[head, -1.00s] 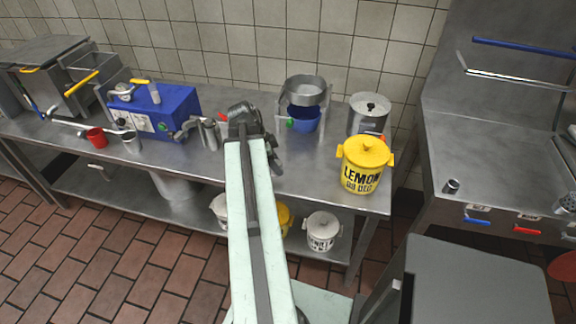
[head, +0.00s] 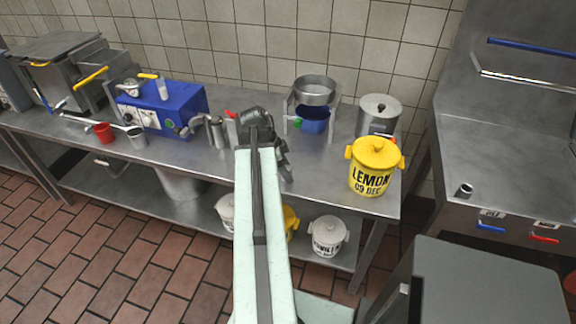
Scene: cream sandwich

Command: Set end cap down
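My gripper (head: 258,130) is at the far end of my pale green arm, over the steel table near its middle. The arm and wrist hide most of its fingers, so I cannot tell whether it is open or holds anything. I cannot make out an end cap for certain. A grey metal cylinder (head: 217,131) stands at the spout of the blue machine (head: 162,108), left of my gripper. A small short metal tube (head: 464,190) stands on the right-hand counter.
A sieve stand (head: 314,92) over a blue bowl (head: 313,121), a lidded steel pot (head: 378,114) and a yellow LEMON bucket (head: 372,170) occupy the table's right part. A red cup (head: 104,132) is at left. The table's front strip (head: 195,160) is clear.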

